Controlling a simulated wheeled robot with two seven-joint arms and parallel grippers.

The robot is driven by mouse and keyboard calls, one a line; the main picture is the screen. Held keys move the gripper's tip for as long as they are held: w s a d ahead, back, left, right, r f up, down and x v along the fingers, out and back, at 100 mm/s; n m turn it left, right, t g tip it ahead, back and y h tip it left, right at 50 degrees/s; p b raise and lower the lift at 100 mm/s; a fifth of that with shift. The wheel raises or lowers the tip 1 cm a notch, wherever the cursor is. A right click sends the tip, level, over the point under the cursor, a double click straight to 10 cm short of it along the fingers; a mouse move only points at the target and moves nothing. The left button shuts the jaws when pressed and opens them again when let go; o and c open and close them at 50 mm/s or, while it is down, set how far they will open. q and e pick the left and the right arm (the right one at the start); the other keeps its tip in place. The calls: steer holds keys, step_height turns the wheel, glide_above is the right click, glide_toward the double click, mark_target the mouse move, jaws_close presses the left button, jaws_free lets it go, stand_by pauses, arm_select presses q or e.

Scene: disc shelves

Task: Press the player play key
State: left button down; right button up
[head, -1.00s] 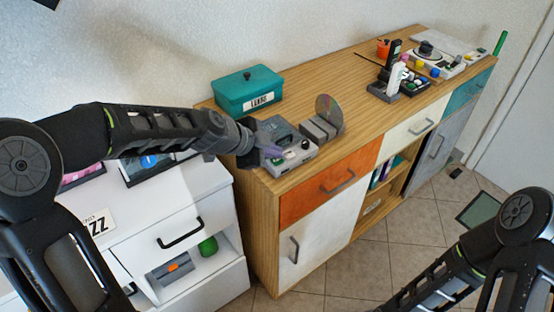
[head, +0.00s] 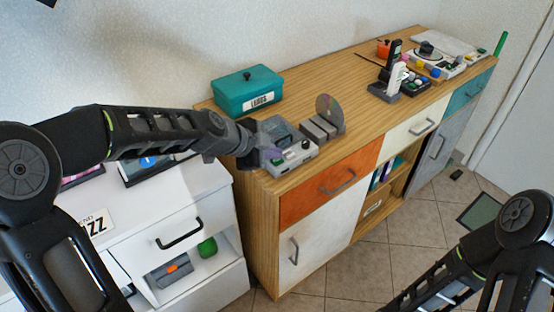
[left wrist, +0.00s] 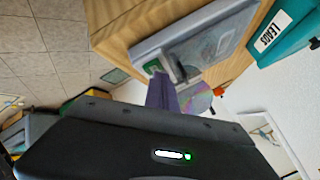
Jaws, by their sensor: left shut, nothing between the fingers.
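The player (head: 294,158) is a light grey box with a darker lid, standing on the near left end of the wooden cabinet top. In the left wrist view, the player (left wrist: 205,35) has a clear lid with a disc under it and a small green key (left wrist: 154,66) at its front corner. My left gripper (head: 272,153) is shut and empty at the left front of the player. Its purplish fingers (left wrist: 162,92) point at the green key's corner; whether they touch it I cannot tell. My right gripper is out of view; only my right arm shows.
A teal lidded box (head: 248,90) stands behind the player, and a disc in a grey rack (head: 322,127) stands to its right. A white cabinet (head: 165,222) is at the left. The middle of the wooden top is clear.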

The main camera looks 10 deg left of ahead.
mark_target(274, 162)
arm_select(q)
steer(key=shift+f, duration=0.15)
stand_by(0.5)
steer(key=shift+r, duration=0.85)
steer(key=shift+r, duration=0.15)
steer(key=shift+r+p, duration=1.25)
steer(key=shift+r, duration=1.15)
steer(key=shift+f, duration=0.1)
